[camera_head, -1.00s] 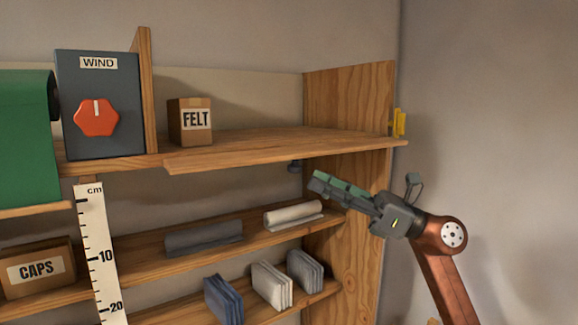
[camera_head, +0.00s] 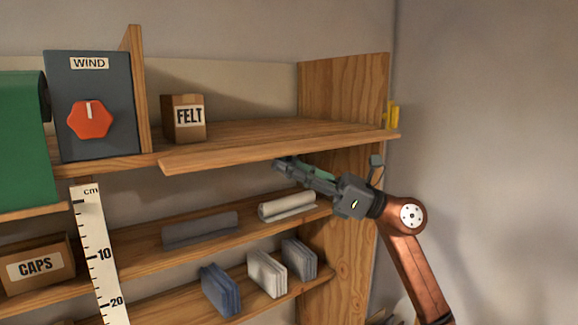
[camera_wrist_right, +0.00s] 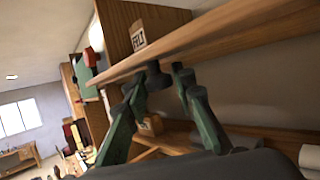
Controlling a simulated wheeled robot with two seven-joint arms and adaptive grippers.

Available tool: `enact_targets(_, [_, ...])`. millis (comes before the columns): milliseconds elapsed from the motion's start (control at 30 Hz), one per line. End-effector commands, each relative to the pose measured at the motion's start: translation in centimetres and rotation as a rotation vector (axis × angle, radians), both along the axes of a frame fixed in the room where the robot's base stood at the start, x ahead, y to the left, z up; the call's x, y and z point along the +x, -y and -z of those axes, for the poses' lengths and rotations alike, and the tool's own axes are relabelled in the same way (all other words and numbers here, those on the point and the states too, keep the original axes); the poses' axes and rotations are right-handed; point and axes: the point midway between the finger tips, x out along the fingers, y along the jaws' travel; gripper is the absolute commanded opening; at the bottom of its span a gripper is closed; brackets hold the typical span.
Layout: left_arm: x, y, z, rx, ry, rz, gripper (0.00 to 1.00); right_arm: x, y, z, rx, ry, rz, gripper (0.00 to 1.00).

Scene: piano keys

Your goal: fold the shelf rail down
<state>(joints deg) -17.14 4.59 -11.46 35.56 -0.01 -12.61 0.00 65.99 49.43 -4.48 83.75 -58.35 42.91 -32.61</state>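A long wooden strip, which looks like the shelf rail (camera_head: 225,158), runs along the front edge of the top shelf (camera_head: 290,133). It also crosses the right wrist view (camera_wrist_right: 205,42) above my fingers. My right gripper (camera_head: 280,165) is just under this front edge, pointing left. In the right wrist view its two green-grey fingers (camera_wrist_right: 162,76) are spread apart. A dark knob (camera_wrist_right: 156,76) under the shelf shows between the fingertips; I cannot tell whether they touch it. In the head view the gripper hides the knob. My left gripper is out of view.
A FELT box (camera_head: 184,119) and the WIND panel (camera_head: 92,105) with a red knob stand on the top shelf. A yellow piece (camera_head: 393,115) is at its right end. Cloth rolls (camera_head: 287,206) lie on the shelf below. The right side is open beside the wall.

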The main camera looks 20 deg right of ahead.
Motion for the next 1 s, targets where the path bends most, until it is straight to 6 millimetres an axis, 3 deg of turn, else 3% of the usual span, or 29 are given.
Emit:
enact_targets(300, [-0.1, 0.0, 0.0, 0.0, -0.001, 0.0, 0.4, 0.0, 0.1, 0.0, 0.0, 0.0, 0.001, 0.01])
enact_targets(533, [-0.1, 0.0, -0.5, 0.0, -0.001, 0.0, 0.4, -0.1, 0.2, -0.4, -0.012, -0.022, 0.004, 0.0])
enact_targets(833, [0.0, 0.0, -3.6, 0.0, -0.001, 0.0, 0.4, -0.8, 0.4, -1.7, -0.086, -0.224, 0.006, 0.0])
enact_targets(1000, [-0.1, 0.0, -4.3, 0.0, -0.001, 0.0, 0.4, -0.9, 0.4, -1.7, -0.105, -0.287, 0.003, 0.0])
